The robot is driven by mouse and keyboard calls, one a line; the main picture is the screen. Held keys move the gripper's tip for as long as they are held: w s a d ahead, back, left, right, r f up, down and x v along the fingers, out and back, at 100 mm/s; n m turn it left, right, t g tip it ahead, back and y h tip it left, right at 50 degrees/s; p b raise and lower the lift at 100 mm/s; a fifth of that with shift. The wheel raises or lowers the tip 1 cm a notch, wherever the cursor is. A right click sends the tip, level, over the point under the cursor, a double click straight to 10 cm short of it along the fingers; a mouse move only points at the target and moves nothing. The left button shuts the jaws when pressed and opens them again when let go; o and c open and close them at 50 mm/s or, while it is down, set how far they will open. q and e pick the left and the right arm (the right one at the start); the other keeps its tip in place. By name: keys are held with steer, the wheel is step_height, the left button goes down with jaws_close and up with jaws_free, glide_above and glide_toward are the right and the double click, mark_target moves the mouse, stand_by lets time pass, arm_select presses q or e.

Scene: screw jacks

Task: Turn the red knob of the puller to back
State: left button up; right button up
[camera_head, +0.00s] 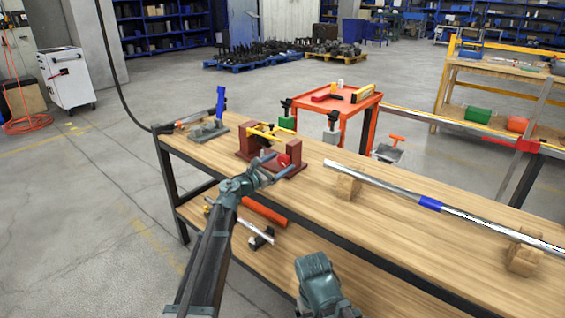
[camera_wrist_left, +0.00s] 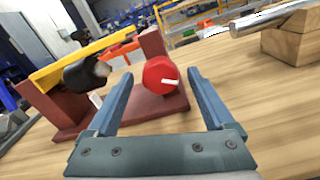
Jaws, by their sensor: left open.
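The puller (camera_head: 248,152) is a dark red frame with a yellow bar across its top, standing on the workbench. Its red knob (camera_head: 283,160) faces the near side. In the left wrist view the red knob (camera_wrist_left: 161,76) shows a white mark pointing right, and a black cylinder (camera_wrist_left: 86,73) sits left of it in the frame. My left gripper (camera_head: 275,165) is open and empty in front of the knob. In the wrist view its fingers (camera_wrist_left: 160,95) lie left and right of the knob without visible contact. My right arm shows low in the head view; its fingertips cannot be made out.
A metal rod with a blue band (camera_head: 430,203) rests on wooden blocks (camera_head: 347,187) to the right. A blue-handled clamp (camera_head: 220,104) stands behind left. A red cart (camera_head: 335,112) is beyond the bench. The wooden bench top (camera_head: 400,235) is clear between the puller and rod.

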arm_select(q)
steer(key=shift+x, duration=0.95)
steer(key=c, duration=1.4)
